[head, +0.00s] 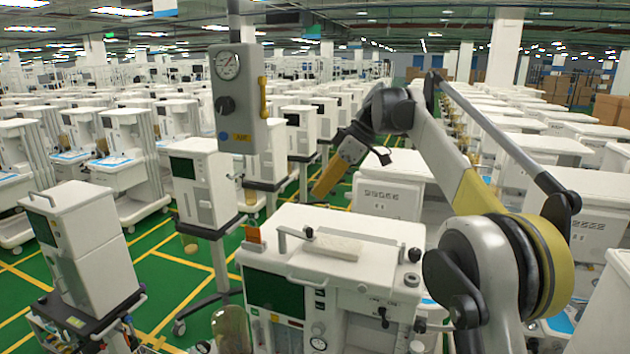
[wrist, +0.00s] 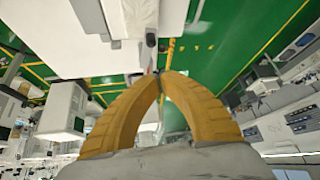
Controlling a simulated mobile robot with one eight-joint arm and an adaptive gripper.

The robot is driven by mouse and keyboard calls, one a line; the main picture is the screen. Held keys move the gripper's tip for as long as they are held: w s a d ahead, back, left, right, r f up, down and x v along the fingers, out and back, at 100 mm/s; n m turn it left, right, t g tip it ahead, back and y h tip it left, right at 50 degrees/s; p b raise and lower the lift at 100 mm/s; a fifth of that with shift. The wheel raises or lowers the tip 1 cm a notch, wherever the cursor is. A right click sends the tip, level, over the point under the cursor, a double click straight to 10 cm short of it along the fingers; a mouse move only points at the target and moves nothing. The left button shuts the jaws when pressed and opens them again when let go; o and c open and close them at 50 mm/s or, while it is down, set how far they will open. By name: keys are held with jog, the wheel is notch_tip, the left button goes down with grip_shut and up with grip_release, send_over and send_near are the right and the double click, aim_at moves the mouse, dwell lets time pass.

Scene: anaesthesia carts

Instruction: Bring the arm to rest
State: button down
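My arm (head: 430,125) rises from the lower right of the head view, bends at a high elbow and reaches left over the carts. My gripper (head: 318,192) hangs at its end, tilted down and to the left, above and behind the nearest anaesthesia cart (head: 345,225). In the wrist view the two yellow fingers of my gripper (wrist: 162,73) curve together and meet at their tips. Nothing shows between them. The gripper appears clear of the carts in the head view.
A grey gauge panel (head: 238,98) with a yellow handle hangs from a pole left of my gripper. A white monitor unit (head: 85,245) stands at the lower left. Rows of carts fill the hall. Green floor (head: 165,270) with yellow lines shows between them.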

jog(key=s+d+m+t+h, duration=0.2)
jog(key=s+d+m, duration=0.3)
jog(key=s, duration=0.4)
jog(key=s+d+m+t+h, duration=0.2)
jog(key=s+d+m, duration=0.25)
jog(key=s, duration=0.45)
jog(key=s+d+f+m+t+h, duration=0.1)
jog(key=s+d+f+m, duration=0.15)
jog(key=s+f, duration=0.4)
jog(key=s+d+f+m+t+h+b, duration=0.1)
jog(key=s+d+f+m, duration=0.1)
jog(key=s+d+f, duration=0.4)
jog(key=s+d+f+m+t+h, duration=0.1)
jog(key=s+f+m, duration=0.1)
jog(key=s+f, duration=0.45)
notch_tip(320, 180, down, 33)
jog(key=b, duration=3.4)
jog(key=shift+s+a, duration=0.2)
jog(key=shift+s, duration=0.25)
jog(key=shift+r, duration=0.1)
